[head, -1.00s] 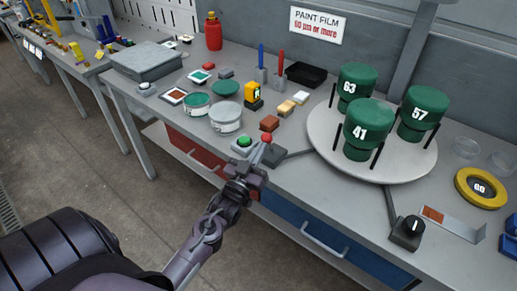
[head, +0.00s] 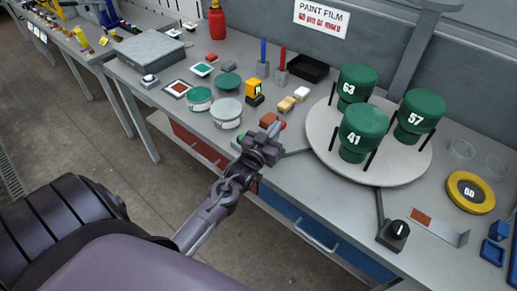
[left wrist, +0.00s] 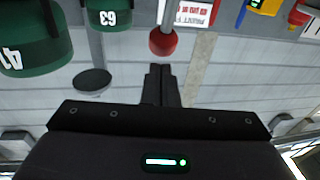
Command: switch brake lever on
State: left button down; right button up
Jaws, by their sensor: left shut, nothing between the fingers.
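The brake lever's red ball knob (head: 282,125) stands near the front of the workbench, just left of the turntable. It also shows in the left wrist view (left wrist: 163,41), on a thin stem just beyond the fingertips. My left gripper (head: 272,134) is shut and empty, with its tips close to the knob. I cannot tell whether they touch it. The gripper covers the lower part of the lever in the head view. In the left wrist view, the shut fingers (left wrist: 160,84) point at the knob. My right gripper is not in view.
A round turntable (head: 400,177) carries green cylinders marked 63, 41 and 57 (head: 419,113). A black knob box (head: 393,234) stands at the front right. Paint tins, small blocks and a yellow device (head: 254,89) sit behind and left of my gripper.

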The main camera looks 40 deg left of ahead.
pick_arm(q)
jog(key=shift+w, duration=0.55)
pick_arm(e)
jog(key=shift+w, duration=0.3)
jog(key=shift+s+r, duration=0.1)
